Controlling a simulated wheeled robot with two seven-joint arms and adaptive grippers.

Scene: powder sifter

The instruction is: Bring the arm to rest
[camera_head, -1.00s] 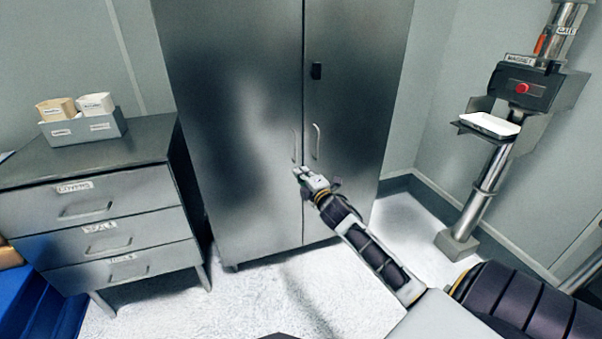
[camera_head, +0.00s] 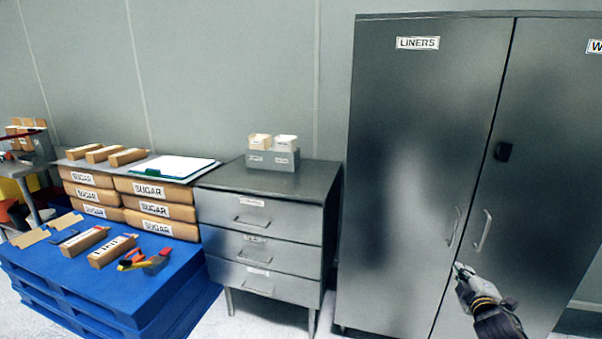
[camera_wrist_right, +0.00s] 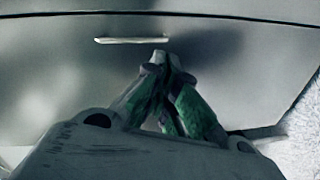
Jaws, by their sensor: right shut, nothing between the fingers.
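My right gripper (camera_head: 460,268) is at the lower right of the head view, in front of the grey metal cabinet (camera_head: 410,150) and just below its two door handles. Its fingers are shut and empty. In the right wrist view the closed fingertips (camera_wrist_right: 168,60) point towards one cabinet handle (camera_wrist_right: 132,40). There looks to be a gap between fingertips and handle, but touching cannot be fully ruled out. Both cabinet doors are closed. My left gripper is not in the head view.
A grey three-drawer unit (camera_head: 265,222) stands left of the cabinet, with a small bin of packets (camera_head: 272,160) on top. Further left, a blue pallet (camera_head: 130,300) bears SUGAR sacks (camera_head: 150,190), boxes and tools. A clipboard (camera_head: 172,167) lies above the sacks.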

